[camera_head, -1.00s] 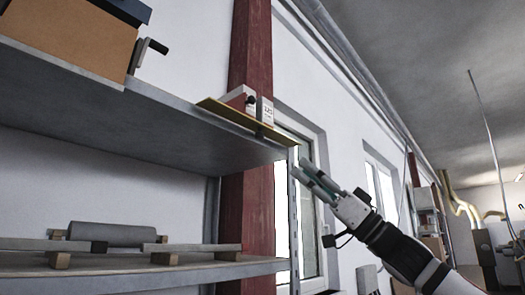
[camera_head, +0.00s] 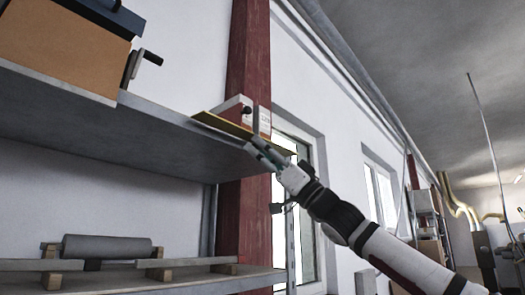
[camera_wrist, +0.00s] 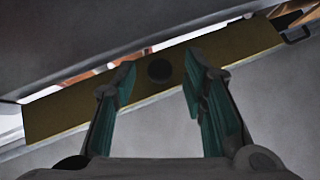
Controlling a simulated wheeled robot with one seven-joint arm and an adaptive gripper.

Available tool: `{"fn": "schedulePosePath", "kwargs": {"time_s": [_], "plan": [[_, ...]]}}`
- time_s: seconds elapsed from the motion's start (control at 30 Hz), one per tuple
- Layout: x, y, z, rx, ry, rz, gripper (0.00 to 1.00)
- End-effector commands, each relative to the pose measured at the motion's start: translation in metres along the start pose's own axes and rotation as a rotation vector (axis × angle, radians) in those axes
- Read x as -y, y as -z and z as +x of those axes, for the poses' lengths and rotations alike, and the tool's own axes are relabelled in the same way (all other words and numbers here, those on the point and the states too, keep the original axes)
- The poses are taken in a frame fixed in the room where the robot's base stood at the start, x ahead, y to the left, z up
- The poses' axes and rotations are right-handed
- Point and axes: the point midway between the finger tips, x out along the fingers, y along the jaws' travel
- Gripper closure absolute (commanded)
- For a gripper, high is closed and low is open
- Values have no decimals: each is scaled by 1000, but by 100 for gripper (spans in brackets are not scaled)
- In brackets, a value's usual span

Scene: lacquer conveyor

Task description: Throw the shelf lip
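The shelf lip looks like a flat yellow-brown strip (camera_head: 222,124) along the right end of the upper shelf (camera_head: 120,128). In the wrist view the strip (camera_wrist: 60,112) runs slantwise across the picture, with a dark round knob (camera_wrist: 159,71) on its face. My gripper (camera_head: 262,151) is at the strip's front edge in the head view. In the wrist view my gripper (camera_wrist: 158,80) is open, with one green-padded finger on each side of the knob. I cannot tell whether the fingers touch the strip. In the head view the gripper hides the knob.
A small red and white box (camera_head: 234,108) with a black knob and a labelled white block (camera_head: 264,121) stand behind the strip. A brown crate (camera_head: 60,45) sits at the upper left. A grey roller (camera_head: 107,247) lies on the lower shelf. A red post (camera_head: 247,60) rises behind.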

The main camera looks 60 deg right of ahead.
Motion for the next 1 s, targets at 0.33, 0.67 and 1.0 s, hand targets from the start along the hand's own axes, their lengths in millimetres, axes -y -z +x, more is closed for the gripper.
{"fn": "schedulePosePath", "kwargs": {"time_s": [0.33,0.67,1.0], "plan": [[0,0,0,0,0,0,88],[0,1,0,9,-3,1,100],[3,13,2,142,-44,32,100]]}}
